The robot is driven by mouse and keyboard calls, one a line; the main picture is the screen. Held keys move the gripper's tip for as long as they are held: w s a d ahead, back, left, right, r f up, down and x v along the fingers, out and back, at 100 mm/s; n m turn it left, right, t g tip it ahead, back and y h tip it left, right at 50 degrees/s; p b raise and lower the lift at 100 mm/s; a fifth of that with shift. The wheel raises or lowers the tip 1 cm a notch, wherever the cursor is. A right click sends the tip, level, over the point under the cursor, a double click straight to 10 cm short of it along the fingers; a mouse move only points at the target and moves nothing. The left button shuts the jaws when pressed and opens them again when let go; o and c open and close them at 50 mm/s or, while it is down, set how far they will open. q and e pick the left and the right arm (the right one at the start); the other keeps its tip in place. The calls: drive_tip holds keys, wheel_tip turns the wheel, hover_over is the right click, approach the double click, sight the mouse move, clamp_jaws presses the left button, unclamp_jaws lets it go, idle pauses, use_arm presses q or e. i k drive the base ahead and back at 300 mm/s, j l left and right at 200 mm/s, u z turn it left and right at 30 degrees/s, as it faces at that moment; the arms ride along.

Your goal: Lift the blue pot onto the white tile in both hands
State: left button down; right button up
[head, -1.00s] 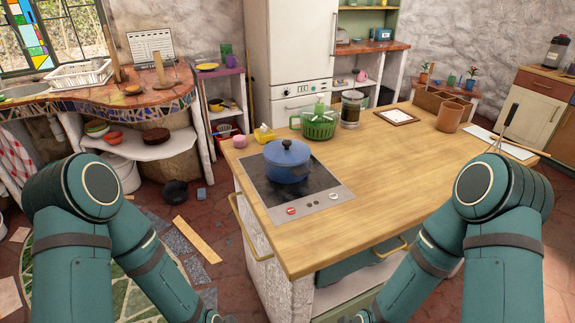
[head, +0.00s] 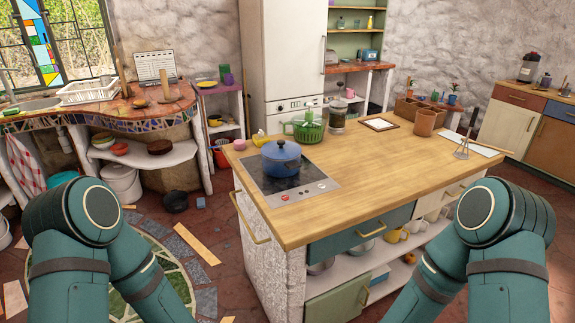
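The blue pot (head: 281,158) has its lid on and stands upright on the black cooktop (head: 258,176), at the left end of the wooden-topped counter. A white tile in a brown frame (head: 379,124) lies flat near the counter's back edge, right of the pot, with nothing on it. Both my arms show at the lower left and lower right, apart from the pot. Both grippers are below the picture and hidden.
A green basket (head: 304,130), a glass jar (head: 337,117) and a yellow item (head: 260,138) stand behind the pot. A terracotta pot (head: 425,123) and a white board (head: 478,144) with utensils are at right. The counter's middle (head: 370,170) is clear.

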sight(379, 123)
drive_tip(key=k+z, duration=0.1)
drive_tip(key=z, duration=1.25)
drive_tip(key=j+z, duration=0.6)
drive_tip(key=z, duration=0.15)
drive_tip(key=k+j, duration=0.1)
drive_tip(key=j, duration=0.55)
drive_tip(key=k+j, duration=0.1)
drive_tip(key=j, duration=0.55)
drive_tip(key=k+j, duration=0.1)
drive_tip(key=j, duration=0.55)
drive_tip(key=k+j, duration=0.1)
drive_tip(key=j, duration=0.55)
drive_tip(key=k+j, duration=0.1)
drive_tip(key=j, duration=0.55)
drive_tip(key=k+j, duration=0.1)
drive_tip(key=j, duration=0.55)
